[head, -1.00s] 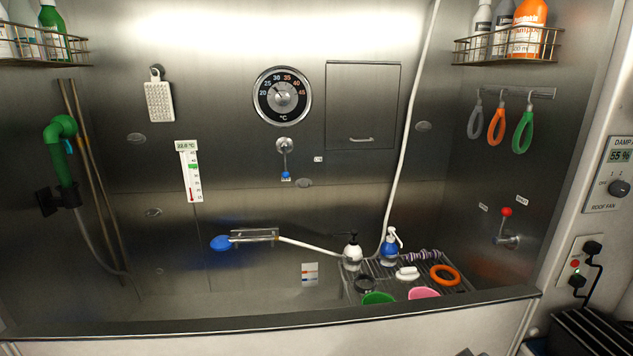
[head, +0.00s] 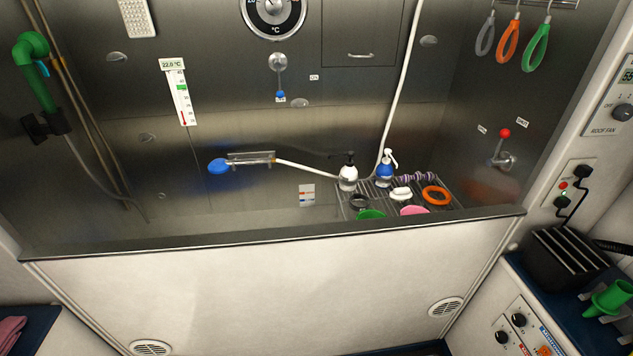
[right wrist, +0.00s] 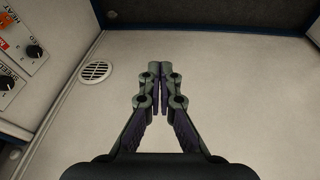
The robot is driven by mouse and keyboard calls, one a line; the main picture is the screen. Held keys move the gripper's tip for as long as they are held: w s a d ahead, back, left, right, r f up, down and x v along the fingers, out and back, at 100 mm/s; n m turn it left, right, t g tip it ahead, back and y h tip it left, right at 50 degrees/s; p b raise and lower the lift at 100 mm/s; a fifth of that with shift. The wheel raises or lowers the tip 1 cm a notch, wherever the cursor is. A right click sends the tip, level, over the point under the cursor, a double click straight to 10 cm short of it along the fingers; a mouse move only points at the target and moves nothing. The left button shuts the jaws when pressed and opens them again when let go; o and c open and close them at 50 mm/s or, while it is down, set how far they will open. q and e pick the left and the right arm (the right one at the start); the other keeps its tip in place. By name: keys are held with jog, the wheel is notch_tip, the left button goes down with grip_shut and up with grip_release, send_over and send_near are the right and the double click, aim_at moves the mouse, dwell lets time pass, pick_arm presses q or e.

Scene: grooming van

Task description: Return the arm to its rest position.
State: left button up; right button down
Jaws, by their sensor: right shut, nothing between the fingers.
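My right gripper (right wrist: 160,90) shows in the right wrist view with its two fingers together, shut and empty. Behind it is a plain pale panel, with nothing touching the fingers. Neither of my arms shows in the head view, so my left gripper is out of sight.
A steel tub (head: 270,240) has a rack (head: 345,212) holding bottles and bowls. A blue-headed sprayer (head: 218,166) rests on its wall. At right are a dark slotted box (head: 562,258) and a green nozzle (head: 608,298). A round vent (right wrist: 95,72) sits near my right gripper.

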jog(key=s+d+f+g, duration=0.1)
jog(key=s+f, duration=0.3)
jog(key=f, duration=0.6)
jog(key=s+d+f, duration=0.1)
jog(key=s+f, duration=0.2)
jog(key=f, duration=0.7)
jog(key=s+f, duration=0.5)
jog(key=s, duration=0.2)
jog(key=s+f, duration=0.4)
jog(key=s, duration=0.4)
jog(key=shift+s+d+f+g, duration=0.15)
jog(key=shift+d+f+g, duration=0.15)
jog(key=shift+f+g, duration=0.1)
